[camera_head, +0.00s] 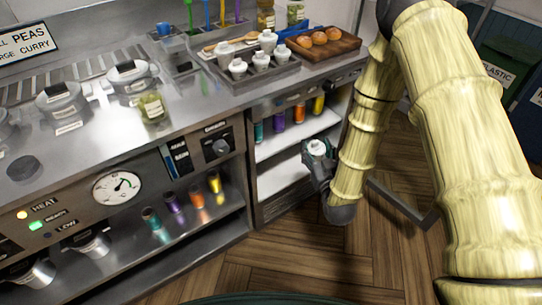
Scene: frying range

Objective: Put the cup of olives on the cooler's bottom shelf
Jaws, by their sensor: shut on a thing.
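My gripper (319,170) is shut on a small pale cup (317,147) with a whitish top, which I take for the cup of olives; no olives can be made out. The gripper holds it up in front of the right part of the cooler's open front. The cooler (250,165) is built in under the counter. Whether the cup is inside the opening I cannot tell.
On the counter are a tray (262,80) of small white-lidded pots, a wooden board (322,48) with buns, and a yellowish jar (152,107). The wooden floor (300,255) before the cooler is clear.

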